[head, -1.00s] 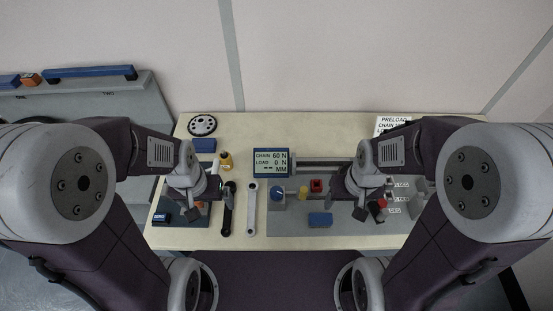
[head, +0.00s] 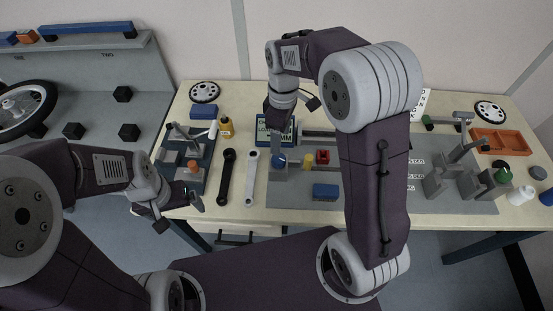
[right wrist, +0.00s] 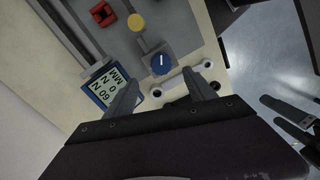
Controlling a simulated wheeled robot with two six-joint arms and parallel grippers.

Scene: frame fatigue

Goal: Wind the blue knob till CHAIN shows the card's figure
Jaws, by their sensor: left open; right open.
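The blue knob (head: 279,161) sits on a grey block in front of the display (head: 290,131). In the right wrist view the knob (right wrist: 160,64) has a white pointer line and lies just beyond my open fingers. My right gripper (head: 278,148) is over the knob, jaws apart and empty. My left gripper (head: 180,213) is open and empty at the table's front left edge.
A yellow knob (head: 308,159) and a red part (head: 323,157) stand right of the blue knob, with a blue block (head: 325,191) in front. Two wrenches, black (head: 227,175) and light grey (head: 251,178), lie to its left. An orange tray (head: 500,141) is at the right.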

